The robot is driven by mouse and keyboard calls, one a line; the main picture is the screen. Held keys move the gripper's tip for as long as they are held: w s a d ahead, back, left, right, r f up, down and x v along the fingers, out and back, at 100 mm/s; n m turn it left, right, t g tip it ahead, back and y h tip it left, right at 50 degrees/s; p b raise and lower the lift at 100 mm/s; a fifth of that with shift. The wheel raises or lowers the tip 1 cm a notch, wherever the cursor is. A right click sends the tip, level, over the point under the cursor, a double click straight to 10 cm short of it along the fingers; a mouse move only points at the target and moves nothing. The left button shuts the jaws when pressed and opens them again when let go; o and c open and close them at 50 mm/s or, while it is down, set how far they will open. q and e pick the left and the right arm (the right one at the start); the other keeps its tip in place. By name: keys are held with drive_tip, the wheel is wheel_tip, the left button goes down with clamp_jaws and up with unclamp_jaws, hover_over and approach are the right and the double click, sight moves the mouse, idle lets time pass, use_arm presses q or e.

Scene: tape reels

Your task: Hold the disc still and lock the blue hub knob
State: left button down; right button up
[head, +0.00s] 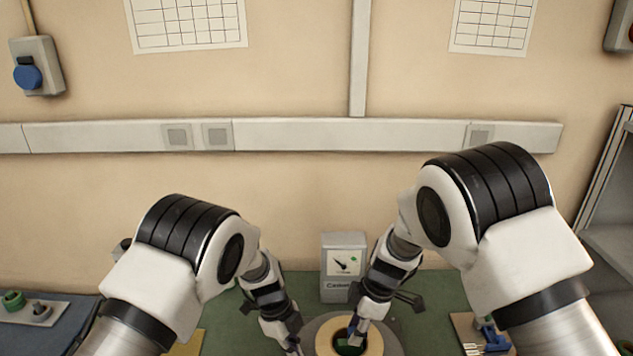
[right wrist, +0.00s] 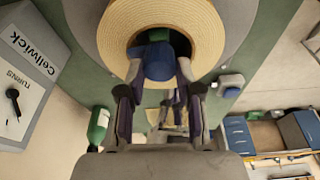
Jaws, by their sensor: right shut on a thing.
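The disc (head: 395,337) is a grey round plate at the bottom middle of the head view, with a tan tape ring (right wrist: 110,45) on it. The blue hub knob (right wrist: 160,64) sits in the dark centre opening of the ring in the right wrist view. My right gripper (right wrist: 160,75) has its fingers on either side of the knob and is shut on it. In the head view my right gripper (head: 350,335) reaches down into the ring's centre. My left gripper (head: 293,345) points down by the disc's left edge; its fingertips are too small and cut off to read, and contact is unclear.
A grey box with a dial (head: 343,262) stands just behind the disc. A board with blue parts (head: 487,335) lies at right. A dark mat with a green ring (head: 14,300) lies at left. A green bottle (right wrist: 98,126) shows in the right wrist view.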

use_arm(q)
drive_tip(key=shift+s+f, duration=0.2)
drive_tip(key=shift+f, duration=0.1)
use_arm(e)
drive_tip(key=m, duration=0.2)
drive_tip(key=shift+s+f+m+t, duration=0.2)
drive_tip(key=shift+m+t, duration=0.1)
drive_tip(key=shift+m, duration=0.1)
drive_tip(key=m+t, duration=0.1)
drive_tip(key=m, duration=0.4)
drive_tip(key=shift+m+h, duration=0.3)
drive_tip(key=shift+h, duration=0.1)
